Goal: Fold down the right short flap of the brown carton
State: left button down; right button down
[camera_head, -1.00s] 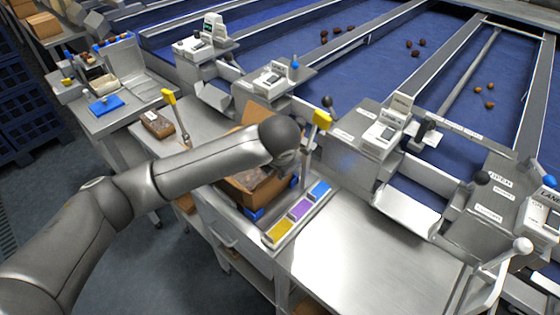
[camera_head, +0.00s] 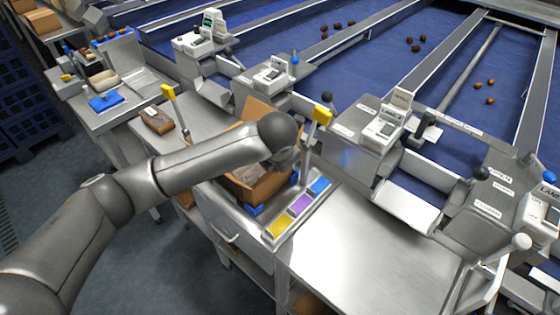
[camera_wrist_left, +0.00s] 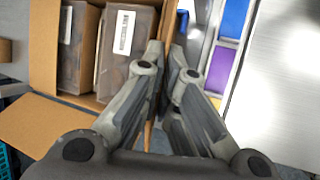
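The brown carton (camera_head: 276,188) stands open on the metal bench, partly behind my left arm in the head view. One flap (camera_head: 262,108) stands up at its back. In the left wrist view the carton (camera_wrist_left: 40,45) holds dark packs with a white label (camera_wrist_left: 123,32), and one flap (camera_wrist_left: 62,128) lies spread outward. My left gripper (camera_wrist_left: 166,48) is over the carton's right wall, its fingertips close together with a narrow gap. A brown sliver shows between the lower fingers; I cannot tell whether it is the right flap. My right gripper is not in view.
A strip with yellow, purple and blue blocks (camera_head: 299,207) lies right of the carton. A post with a yellow top (camera_head: 321,116) stands close to my left wrist. The steel table (camera_head: 365,260) at front right is clear. Weighing stations (camera_head: 384,130) and blue belts lie behind.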

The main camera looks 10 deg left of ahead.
pick_arm(q)
jog(key=shift+w+a+n+g+h+b, duration=0.15)
jog(key=shift+w+a+g+h+b, duration=0.3)
jog(key=shift+b, duration=0.5)
jog(key=shift+w+a+n+g+h+b, duration=0.2)
jog(key=shift+g+h+b, duration=0.25)
jog(key=shift+h+b, duration=0.35)
jog(key=shift+w+a+r+n+g+h+b, duration=0.1)
jog(key=shift+w+a+n+g+h+b, duration=0.15)
jog(key=shift+a+g+h+b, duration=0.4)
jog(key=shift+w+a+r+n+g+h+b, duration=0.1)
jog(key=shift+w+a+g+h+b, duration=0.2)
jog(key=shift+h+b, duration=0.55)
jog(key=c, duration=1.7)
grip_release()
jog(key=v, duration=1.2)
